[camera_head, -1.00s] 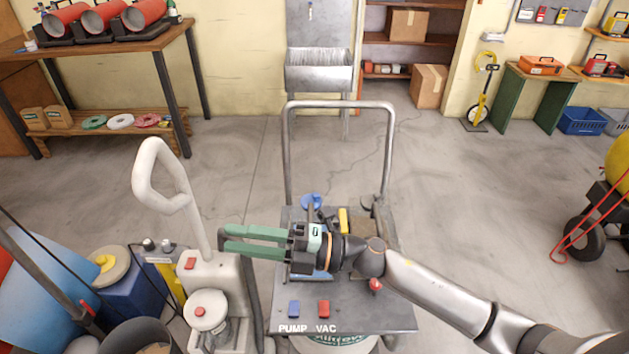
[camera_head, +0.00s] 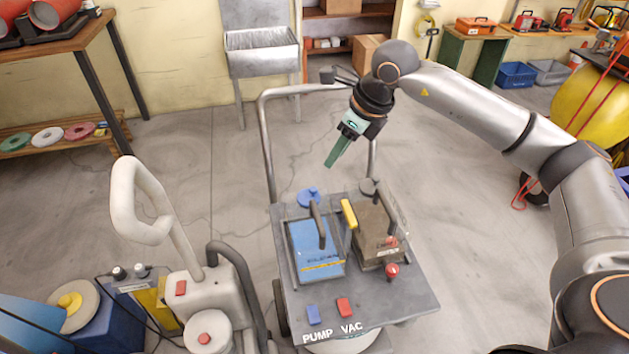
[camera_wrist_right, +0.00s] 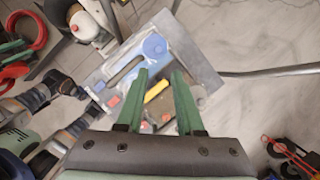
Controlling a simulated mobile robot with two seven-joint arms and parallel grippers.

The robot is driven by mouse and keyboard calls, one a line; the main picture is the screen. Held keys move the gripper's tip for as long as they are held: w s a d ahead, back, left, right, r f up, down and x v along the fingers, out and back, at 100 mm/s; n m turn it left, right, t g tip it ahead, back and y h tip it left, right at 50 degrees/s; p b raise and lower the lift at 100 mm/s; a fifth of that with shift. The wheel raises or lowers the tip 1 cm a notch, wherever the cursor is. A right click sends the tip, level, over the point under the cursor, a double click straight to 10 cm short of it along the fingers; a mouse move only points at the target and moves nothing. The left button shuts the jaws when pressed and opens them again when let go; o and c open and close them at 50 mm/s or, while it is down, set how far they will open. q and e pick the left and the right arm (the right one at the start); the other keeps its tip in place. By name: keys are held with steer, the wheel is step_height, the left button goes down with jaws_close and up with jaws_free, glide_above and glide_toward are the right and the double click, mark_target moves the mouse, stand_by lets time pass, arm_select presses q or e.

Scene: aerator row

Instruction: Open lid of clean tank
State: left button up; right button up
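The blue tank (camera_head: 316,250), which I take to be the clean tank, sits in the cart's left bay with a dark handle over it. A round blue cap (camera_head: 309,197) with a raised grip is seated behind it; it also shows in the wrist view (camera_wrist_right: 154,46). My right gripper (camera_head: 331,163) hangs in the air above and behind the cart, green fingers pointing down, clear of the cap. In the wrist view its fingers (camera_wrist_right: 160,72) are apart with nothing between them. My left gripper is not in view.
A brown tank (camera_head: 377,232) with a yellow handle (camera_head: 349,214) stands beside the blue one. The cart's metal push rail (camera_head: 268,150) rises close to my right gripper. A white-handled machine (camera_head: 140,210) stands left of the cart.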

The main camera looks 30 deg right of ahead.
mark_target(314, 189)
steer(key=p+x, duration=0.1)
steer(key=x, duration=1.1)
steer(key=shift+a, duration=0.1)
steer(key=shift+c, duration=0.3)
jaws_close()
